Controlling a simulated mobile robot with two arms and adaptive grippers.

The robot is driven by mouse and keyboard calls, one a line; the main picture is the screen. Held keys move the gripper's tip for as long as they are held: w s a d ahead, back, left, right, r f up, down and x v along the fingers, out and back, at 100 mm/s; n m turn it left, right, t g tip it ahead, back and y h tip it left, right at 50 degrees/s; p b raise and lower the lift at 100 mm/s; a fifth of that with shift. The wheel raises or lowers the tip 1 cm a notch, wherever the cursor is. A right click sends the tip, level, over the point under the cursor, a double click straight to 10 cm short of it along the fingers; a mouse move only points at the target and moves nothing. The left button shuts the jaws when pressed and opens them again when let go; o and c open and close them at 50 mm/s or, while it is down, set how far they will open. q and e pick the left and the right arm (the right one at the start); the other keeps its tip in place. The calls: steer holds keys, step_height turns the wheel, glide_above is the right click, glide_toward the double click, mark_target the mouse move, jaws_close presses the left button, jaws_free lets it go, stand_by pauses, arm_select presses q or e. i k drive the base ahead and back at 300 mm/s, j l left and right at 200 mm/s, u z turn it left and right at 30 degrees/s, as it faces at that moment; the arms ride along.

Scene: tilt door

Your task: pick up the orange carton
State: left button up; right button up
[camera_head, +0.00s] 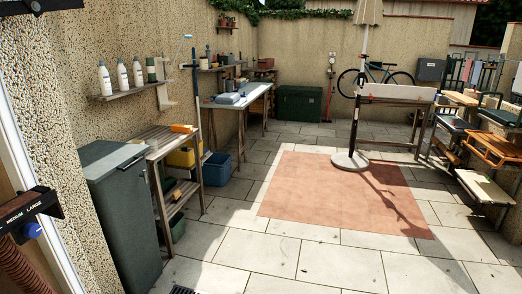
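A small orange item (182,128) lies on the top of a wooden workbench (150,142) along the left wall. It may be the orange carton, but it is too small to be sure. A yellow bin-like object (183,157) sits below that top, partly hidden by the bench. No other clear orange carton shows. Neither of my grippers is visible.
A grey lidded bin (122,215) stands in front of the bench, and a blue tub (217,169) beside it. A parasol base (350,161) stands on a reddish paved patch (320,195). The paving before me is mostly clear. Benches (487,190) line the right.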

mark_target(175, 127)
steer(key=i+z, duration=0.15)
steer(key=i, duration=1.7)
steer(key=i+j+u, duration=0.15)
steer(key=i+u, duration=0.2)
steer(key=i, duration=0.3)
steer(key=i+u, duration=0.4)
steer(key=i, duration=0.25)
steer(key=i+l+u, duration=0.2)
steer(key=i+u, duration=0.15)
steer(key=i, duration=0.3)
